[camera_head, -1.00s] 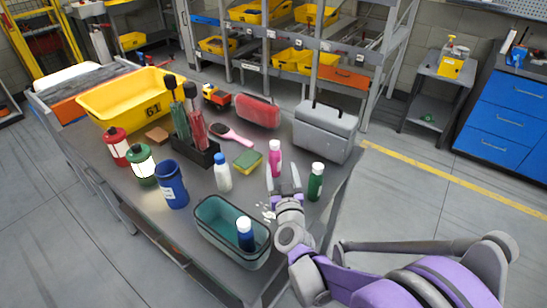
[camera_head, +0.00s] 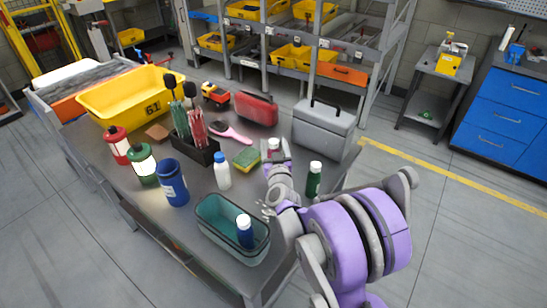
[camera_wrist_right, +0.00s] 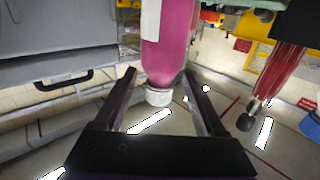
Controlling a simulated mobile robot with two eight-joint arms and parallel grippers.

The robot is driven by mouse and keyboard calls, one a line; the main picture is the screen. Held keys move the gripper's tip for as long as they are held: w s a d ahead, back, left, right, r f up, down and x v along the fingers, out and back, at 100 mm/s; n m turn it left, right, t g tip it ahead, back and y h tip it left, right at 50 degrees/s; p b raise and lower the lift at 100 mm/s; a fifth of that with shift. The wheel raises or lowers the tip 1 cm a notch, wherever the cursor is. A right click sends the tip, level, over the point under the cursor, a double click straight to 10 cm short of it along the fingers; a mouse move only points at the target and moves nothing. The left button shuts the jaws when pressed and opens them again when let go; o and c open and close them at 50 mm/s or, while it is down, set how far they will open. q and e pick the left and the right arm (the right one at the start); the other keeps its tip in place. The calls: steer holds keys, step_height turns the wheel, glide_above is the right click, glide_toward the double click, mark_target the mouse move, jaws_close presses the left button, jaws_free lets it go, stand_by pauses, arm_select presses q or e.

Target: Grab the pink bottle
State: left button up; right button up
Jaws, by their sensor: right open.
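The pink bottle (camera_head: 273,145) has a white cap and stands on the grey table (camera_head: 235,200). In the head view my right gripper (camera_head: 275,160) covers most of it. In the right wrist view the pink bottle (camera_wrist_right: 166,45) appears cap down, its lower part in the picture between the two fingertips of my right gripper (camera_wrist_right: 160,75). The fingers are open, with gaps on both sides of the bottle. My left gripper is not in view.
A green bottle (camera_head: 314,180) stands right of my gripper and a white bottle (camera_head: 222,172) left of it. A teal bin (camera_head: 215,228) holding a blue bottle (camera_head: 244,233) is in front. A yellow-green sponge (camera_head: 245,160) and a grey toolbox (camera_head: 324,133) are near.

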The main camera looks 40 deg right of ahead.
steer(key=shift+s, duration=0.1)
jaws_close()
stand_by(1.3)
